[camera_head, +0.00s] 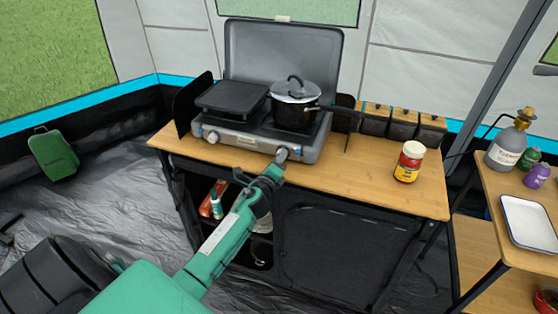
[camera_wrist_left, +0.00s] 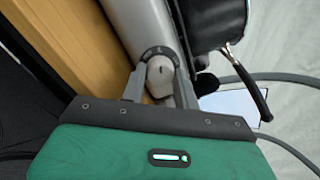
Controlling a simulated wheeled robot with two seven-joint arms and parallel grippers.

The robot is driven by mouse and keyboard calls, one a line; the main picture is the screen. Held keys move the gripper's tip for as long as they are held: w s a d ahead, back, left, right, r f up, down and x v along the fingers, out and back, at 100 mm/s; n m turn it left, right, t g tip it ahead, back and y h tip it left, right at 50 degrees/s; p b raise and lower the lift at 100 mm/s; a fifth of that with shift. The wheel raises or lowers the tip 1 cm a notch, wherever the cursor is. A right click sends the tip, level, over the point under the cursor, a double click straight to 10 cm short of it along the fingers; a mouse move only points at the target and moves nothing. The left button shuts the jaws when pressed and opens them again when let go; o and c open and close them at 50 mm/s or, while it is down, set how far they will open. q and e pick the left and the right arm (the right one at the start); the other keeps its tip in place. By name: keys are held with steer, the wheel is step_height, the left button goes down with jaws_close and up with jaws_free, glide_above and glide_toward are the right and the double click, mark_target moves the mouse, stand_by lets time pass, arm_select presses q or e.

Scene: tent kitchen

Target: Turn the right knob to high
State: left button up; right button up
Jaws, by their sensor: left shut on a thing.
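The camp stove (camera_head: 250,135) stands on the wooden counter with its lid up. Its left knob (camera_head: 212,136) shows on the stove's front face. The right knob (camera_wrist_left: 160,78) sits between the two fingers of my left gripper (camera_wrist_left: 160,88) in the left wrist view. It is pale with a dark mark, in front of a dark dial plate. In the head view, my left gripper (camera_head: 280,155) reaches the stove's front right and mostly hides this knob. The gripper is shut on the knob. My right gripper is not in view.
A lidded pot (camera_head: 293,105) stands on the right burner, and a black griddle (camera_head: 232,98) covers the left one. A jar (camera_head: 409,161) stands on the counter (camera_head: 350,175) at right. A side table holds a gas bottle (camera_head: 506,147) and a white tray (camera_head: 528,222).

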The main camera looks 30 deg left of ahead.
arm_select(q)
steer(key=o, duration=0.8)
steer(key=shift+o, duration=0.8)
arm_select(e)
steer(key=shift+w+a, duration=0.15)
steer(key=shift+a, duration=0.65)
arm_select(q)
steer(key=shift+f, duration=0.1)
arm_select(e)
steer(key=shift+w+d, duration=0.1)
